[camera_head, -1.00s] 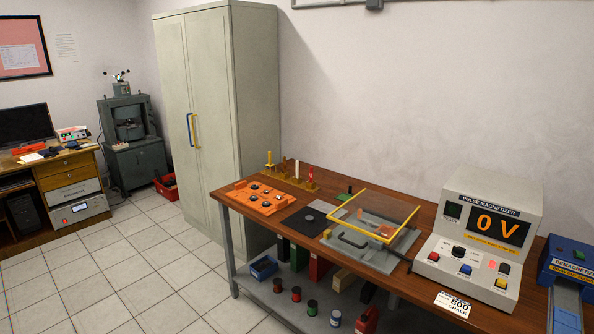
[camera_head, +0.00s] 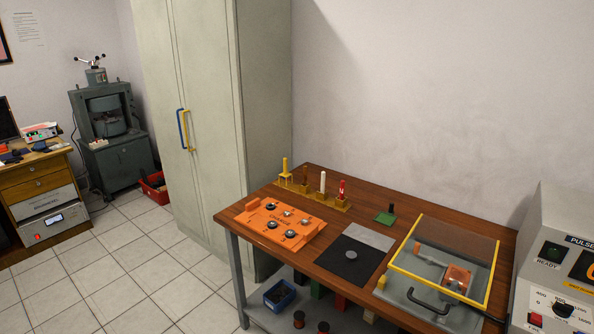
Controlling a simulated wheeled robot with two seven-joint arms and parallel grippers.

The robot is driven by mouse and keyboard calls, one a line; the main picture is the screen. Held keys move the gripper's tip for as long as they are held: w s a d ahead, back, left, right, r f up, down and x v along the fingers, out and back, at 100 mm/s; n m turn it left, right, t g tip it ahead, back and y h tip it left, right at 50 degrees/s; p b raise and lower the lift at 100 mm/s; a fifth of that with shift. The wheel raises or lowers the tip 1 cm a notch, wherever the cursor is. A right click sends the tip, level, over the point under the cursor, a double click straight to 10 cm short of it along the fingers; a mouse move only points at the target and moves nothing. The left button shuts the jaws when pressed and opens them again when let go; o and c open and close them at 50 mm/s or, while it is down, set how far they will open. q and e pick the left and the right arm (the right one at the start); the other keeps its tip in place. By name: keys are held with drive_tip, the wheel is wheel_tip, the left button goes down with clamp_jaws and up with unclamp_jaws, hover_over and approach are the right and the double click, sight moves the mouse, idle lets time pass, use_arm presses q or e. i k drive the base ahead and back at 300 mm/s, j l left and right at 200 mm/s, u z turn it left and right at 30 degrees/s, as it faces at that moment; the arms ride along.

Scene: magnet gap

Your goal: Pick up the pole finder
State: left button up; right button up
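A wooden rack (camera_head: 312,193) at the back left of the workbench holds several upright pen-like tools. A small green block with a black upright post (camera_head: 387,216) stands apart, right of the rack. Neither of my grippers is in view.
On the bench (camera_head: 333,270) lie an orange tray (camera_head: 250,218) with dark round pieces, a black mat (camera_head: 333,262) with a grey disc, and a yellow-framed clear guard (camera_head: 492,275) over a grey fixture. A magnetizer (camera_head: 545,225) stands at right. A cabinet (camera_head: 265,100) stands behind left.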

sight(285, 174)
drive_tip(key=i+j+z, duration=0.1)
drive_tip(key=j, duration=0.3)
drive_tip(key=i+j, duration=0.2)
drive_tip(key=j, duration=0.2)
drive_tip(key=i+j+z, duration=0.15)
drive_tip(key=j, duration=0.3)
